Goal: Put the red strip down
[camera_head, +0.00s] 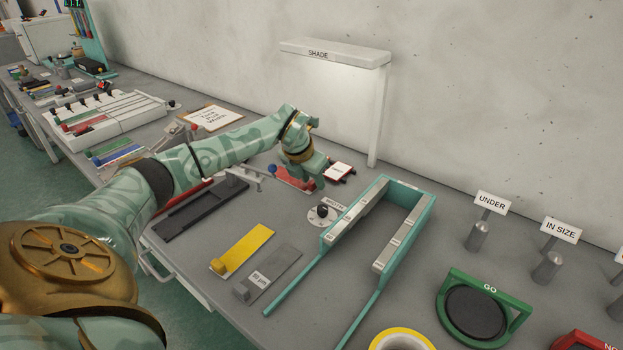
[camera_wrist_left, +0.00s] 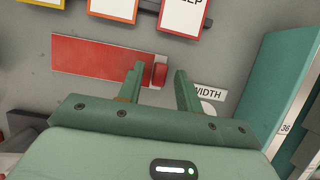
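The red strip (camera_head: 290,179) appears to lie flat on the grey bench, partly hidden by my left gripper (camera_head: 315,182) in the head view. In the left wrist view the red strip (camera_wrist_left: 100,62) runs leftward, with a raised red block (camera_wrist_left: 160,72) at its right end. My left gripper (camera_wrist_left: 160,78) is open, its two fingers standing on either side of that block with visible gaps. My right gripper is not in view.
A yellow strip (camera_head: 245,248) and a grey strip (camera_head: 272,275) lie nearer the front. A teal-sided gauge (camera_head: 425,212) stands to the right, beside a dial marked WIDTH (camera_head: 322,212). Framed cards (camera_wrist_left: 115,9) lie behind the red strip. The SHADE stand (camera_head: 376,120) rises behind.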

